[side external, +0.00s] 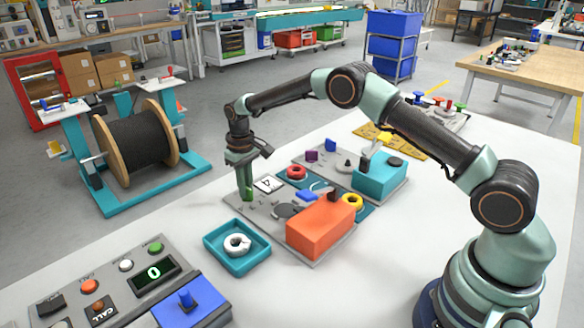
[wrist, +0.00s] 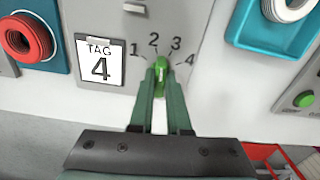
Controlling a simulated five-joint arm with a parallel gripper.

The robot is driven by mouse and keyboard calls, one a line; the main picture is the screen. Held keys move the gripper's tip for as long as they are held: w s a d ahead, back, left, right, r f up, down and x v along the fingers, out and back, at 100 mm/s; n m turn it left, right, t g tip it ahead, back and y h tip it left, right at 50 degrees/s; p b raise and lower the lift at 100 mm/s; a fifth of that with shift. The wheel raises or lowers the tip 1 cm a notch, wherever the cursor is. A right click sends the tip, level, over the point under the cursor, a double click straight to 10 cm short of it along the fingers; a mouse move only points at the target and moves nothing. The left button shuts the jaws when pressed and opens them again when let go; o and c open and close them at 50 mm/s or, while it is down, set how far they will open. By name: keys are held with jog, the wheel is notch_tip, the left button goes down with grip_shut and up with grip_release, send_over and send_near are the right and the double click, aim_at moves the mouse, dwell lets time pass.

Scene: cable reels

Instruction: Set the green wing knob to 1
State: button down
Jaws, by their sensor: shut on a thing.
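The green wing knob (wrist: 161,63) sits on a grey panel (wrist: 115,12), inside an arc of printed numbers 1 to 4. In the wrist view its wing stands nearly upright and points roughly between 2 and 3; the exact setting is hard to tell. My gripper (wrist: 160,84) is shut on the knob, with one finger on each side, hiding its lower part. In the side view my gripper (side external: 246,188) points down at the panel's left edge, where a bit of green shows.
A "TAG 4" card (wrist: 100,62) lies left of the knob. A teal tray (side external: 238,246) with a white ring is close by. An orange box (side external: 320,228) stands on the panel's near side. A button console (side external: 110,290) is at lower left. White table is clear at centre right.

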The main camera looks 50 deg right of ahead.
jog(key=n, duration=1.1)
jog(key=c, duration=0.9)
grip_release()
jog(key=shift+r, duration=3.5)
